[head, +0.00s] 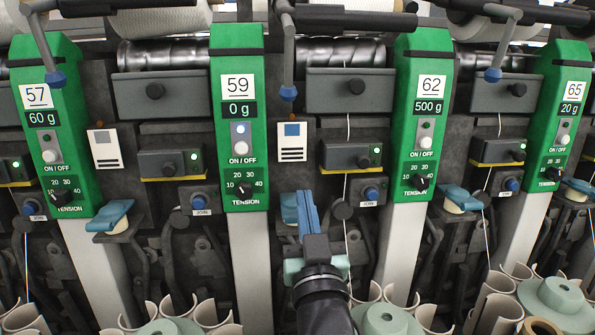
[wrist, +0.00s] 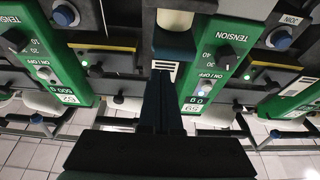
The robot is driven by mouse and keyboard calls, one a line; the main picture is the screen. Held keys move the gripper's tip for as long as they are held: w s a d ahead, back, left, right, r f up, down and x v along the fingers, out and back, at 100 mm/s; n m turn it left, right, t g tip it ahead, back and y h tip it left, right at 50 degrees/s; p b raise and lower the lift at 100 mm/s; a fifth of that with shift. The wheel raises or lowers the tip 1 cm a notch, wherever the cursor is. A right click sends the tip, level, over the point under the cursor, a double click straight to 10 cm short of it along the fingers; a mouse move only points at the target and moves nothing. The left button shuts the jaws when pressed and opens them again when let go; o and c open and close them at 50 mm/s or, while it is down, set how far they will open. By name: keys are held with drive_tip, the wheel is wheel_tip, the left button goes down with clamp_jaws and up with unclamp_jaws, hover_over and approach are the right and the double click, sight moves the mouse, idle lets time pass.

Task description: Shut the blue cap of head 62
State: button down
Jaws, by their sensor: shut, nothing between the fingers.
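The panel of head 62 (head: 423,110) is green and reads 500 g; it also shows in the wrist view (wrist: 67,97). A blue cap (head: 289,206) sits between panels 59 and 62, low beside panel 59. It looks more upright than the neighbouring caps, but my fingers partly cover it. In the wrist view it appears as a dark blue piece (wrist: 176,46) by a cream part. My gripper (head: 308,208) is shut and empty, its fingertips pointing up right at this cap; in the wrist view (wrist: 162,78) contact is unclear. Another blue cap (head: 462,196) sits right of panel 62.
Panel 59 (head: 238,120) stands close left of my gripper. A blue-tipped lever (head: 288,92) hangs above. A JOIN button (head: 371,193) and a yarn run lie to the right. Cones and tubes (head: 387,320) stand low in front.

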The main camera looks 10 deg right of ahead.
drive_tip(key=shift+s+f+b, duration=0.15)
drive_tip(key=shift+f+b, duration=0.65)
drive_tip(key=shift+f, duration=0.1)
drive_tip(key=shift+s+f+b, duration=0.1)
drive_tip(key=shift+f+b, duration=0.7)
drive_tip(key=shift+f, duration=0.3)
wheel_tip(320, 180, up, 11)
drive_tip(key=p, duration=0.3)
drive_tip(key=s+a+r+t, duration=0.3)
drive_tip(key=s+r, duration=0.6)
drive_tip(key=s, duration=0.2)
drive_tip(key=s+a+r+t, duration=0.2)
drive_tip(key=s+a+r, duration=0.2)
drive_tip(key=s+r, duration=0.55)
wheel_tip(320, 180, up, 24)
drive_tip(key=p, duration=2.5)
drive_tip(key=shift+s+d+r+p, duration=0.15)
drive_tip(key=shift+s+r+p, duration=0.1)
drive_tip(key=shift+s+p, duration=0.15)
